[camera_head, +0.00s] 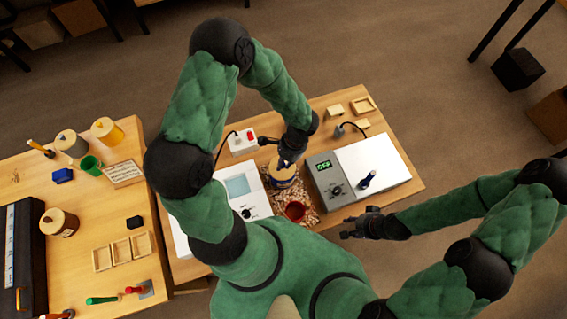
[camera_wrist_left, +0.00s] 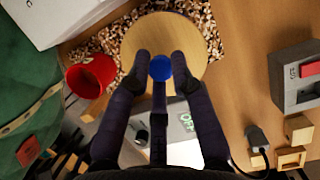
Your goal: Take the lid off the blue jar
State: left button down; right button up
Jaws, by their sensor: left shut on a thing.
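The blue jar (camera_head: 283,185) stands between two instruments on the bench, with a round wooden lid (camera_head: 284,170) over its top. In the left wrist view the lid (camera_wrist_left: 165,27) is a pale wooden disc with a blue knob (camera_wrist_left: 160,68) and hides the jar body below. My left gripper (camera_head: 286,162) reaches down from above. In the wrist view its fingers (camera_wrist_left: 160,70) are shut on the blue knob. I cannot tell whether the lid is apart from the jar. My right gripper (camera_head: 347,229) is empty and looks open near the bench's front edge.
A red cup (camera_head: 295,210) stands in front of the jar on a patch of wood shavings (camera_head: 310,218). A grey-white instrument (camera_head: 385,160) with a green display is at right, another white instrument (camera_head: 260,205) at left. A switch box (camera_head: 241,142) sits behind.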

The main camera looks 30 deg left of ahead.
pick_arm(q)
jog(key=s+d+r+p, duration=0.1)
jog(key=s+d+r, duration=0.8)
jog(key=d+r, duration=0.1)
jog(key=shift+d+r, duration=0.4)
jog(key=shift+r, duration=0.45)
